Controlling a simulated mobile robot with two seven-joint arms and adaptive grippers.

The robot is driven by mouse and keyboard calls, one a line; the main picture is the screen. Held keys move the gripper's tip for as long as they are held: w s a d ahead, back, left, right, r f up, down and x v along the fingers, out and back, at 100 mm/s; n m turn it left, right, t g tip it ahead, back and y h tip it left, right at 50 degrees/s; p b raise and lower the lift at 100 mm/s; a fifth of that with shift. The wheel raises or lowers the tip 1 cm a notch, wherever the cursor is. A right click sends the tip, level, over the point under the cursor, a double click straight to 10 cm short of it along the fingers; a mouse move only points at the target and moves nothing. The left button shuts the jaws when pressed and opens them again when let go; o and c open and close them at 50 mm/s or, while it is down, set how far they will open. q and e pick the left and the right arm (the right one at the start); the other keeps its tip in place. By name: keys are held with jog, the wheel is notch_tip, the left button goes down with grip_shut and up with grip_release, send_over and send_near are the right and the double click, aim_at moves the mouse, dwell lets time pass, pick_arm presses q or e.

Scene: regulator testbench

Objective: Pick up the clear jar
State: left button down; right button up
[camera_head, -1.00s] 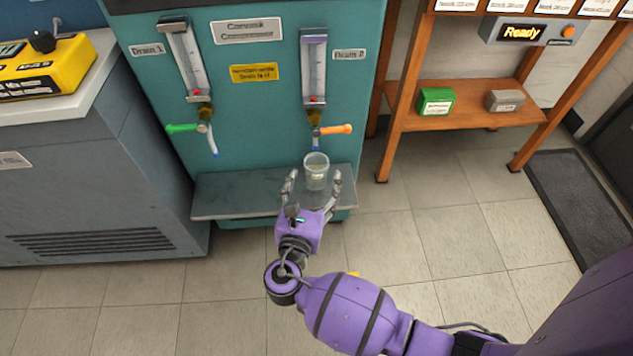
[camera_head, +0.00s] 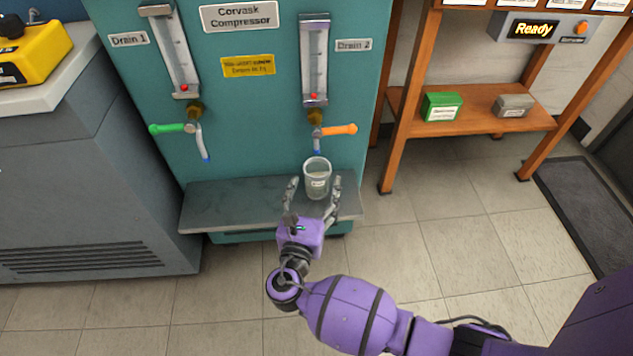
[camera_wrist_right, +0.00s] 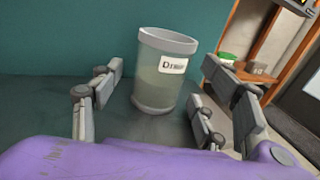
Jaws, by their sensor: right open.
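The clear jar (camera_head: 317,180) stands upright on the grey shelf (camera_head: 225,205) of the teal compressor, below the Drain 2 tap. In the right wrist view the jar (camera_wrist_right: 163,75) has a grey rim and a white label partly reading "D". My right gripper (camera_head: 314,193) is open, with its fingers reaching to either side of the jar's near part. In the right wrist view, gaps show between the jar and the fingers of the gripper (camera_wrist_right: 165,105). My left gripper is not in view.
The orange-handled tap (camera_head: 335,130) hangs just above the jar. A green-handled tap (camera_head: 170,128) is to the left. A wooden shelf unit (camera_head: 470,120) with a green box (camera_head: 441,106) stands at the right. The shelf left of the jar is clear.

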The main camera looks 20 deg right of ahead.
aim_at(320, 171)
jog(key=x, duration=0.2)
jog(key=shift+w+d+f+b, duration=0.15)
jog(key=shift+w+d+b, duration=0.1)
jog(key=shift+w+b, duration=0.1)
jog(key=shift+w+d, duration=0.2)
jog(key=shift+w, duration=0.05)
jog(key=shift+c, duration=1.4)
jog(key=c, duration=1.1)
